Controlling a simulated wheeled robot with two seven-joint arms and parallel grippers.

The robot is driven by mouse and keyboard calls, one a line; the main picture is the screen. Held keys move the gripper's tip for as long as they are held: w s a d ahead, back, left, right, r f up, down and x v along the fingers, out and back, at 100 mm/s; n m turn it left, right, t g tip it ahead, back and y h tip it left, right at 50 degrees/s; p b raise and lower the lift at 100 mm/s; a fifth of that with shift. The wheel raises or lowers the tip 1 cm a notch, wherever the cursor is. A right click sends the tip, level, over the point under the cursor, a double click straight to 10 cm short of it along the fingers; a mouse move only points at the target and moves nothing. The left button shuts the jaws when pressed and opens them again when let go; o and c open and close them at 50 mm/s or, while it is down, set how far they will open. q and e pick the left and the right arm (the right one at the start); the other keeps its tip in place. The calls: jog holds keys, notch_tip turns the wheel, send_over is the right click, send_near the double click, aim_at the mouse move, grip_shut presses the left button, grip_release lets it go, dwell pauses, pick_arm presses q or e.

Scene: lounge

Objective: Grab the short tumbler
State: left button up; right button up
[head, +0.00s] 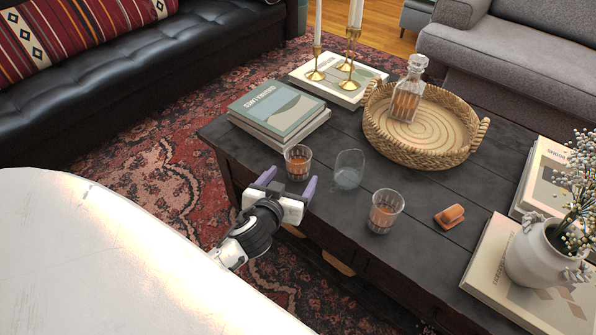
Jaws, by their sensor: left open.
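Three glasses stand on the dark wooden coffee table (330,215). A short tumbler with amber drink (298,162) stands near the table's left front edge. A clear, rounded glass (349,170) stands to its right. A second tumbler with amber drink (385,211) stands nearer, further right. I cannot tell for sure which is shortest. My left gripper (288,181), with purple fingertips, is open at the front edge of the table. Its fingers point toward the left amber tumbler, which is just beyond them. No glass is clearly between the fingers. My right gripper is not in view.
A woven tray (376,130) holds a decanter (407,90). Stacked books (277,112) lie at the table's left, and candlesticks (316,62) stand on a book behind. A small orange object (450,216) lies right of the glasses. A white vase (540,258) stands on books at right.

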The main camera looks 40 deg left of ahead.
aim_at(296, 171)
pick_arm(q)
jog(key=x, duration=0.3)
jog(key=shift+w+a+f+b, duration=0.15)
jog(key=shift+w+a+b, duration=0.05)
jog(key=shift+w+b, duration=0.15)
jog(key=x, duration=0.1)
jog(key=b+x, duration=0.1)
jog(key=x, duration=0.1)
jog(key=shift+w+a+f, duration=0.1)
jog(key=shift+w+a, duration=0.1)
jog(key=shift+a, duration=0.15)
jog(key=shift+w+a+f, duration=0.1)
jog(key=shift+w, duration=0.3)
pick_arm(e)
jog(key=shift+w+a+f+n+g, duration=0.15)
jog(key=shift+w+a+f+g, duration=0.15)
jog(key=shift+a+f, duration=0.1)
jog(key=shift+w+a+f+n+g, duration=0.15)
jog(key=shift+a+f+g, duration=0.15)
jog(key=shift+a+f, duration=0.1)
pick_arm(q)
jog(key=c, duration=1.3)
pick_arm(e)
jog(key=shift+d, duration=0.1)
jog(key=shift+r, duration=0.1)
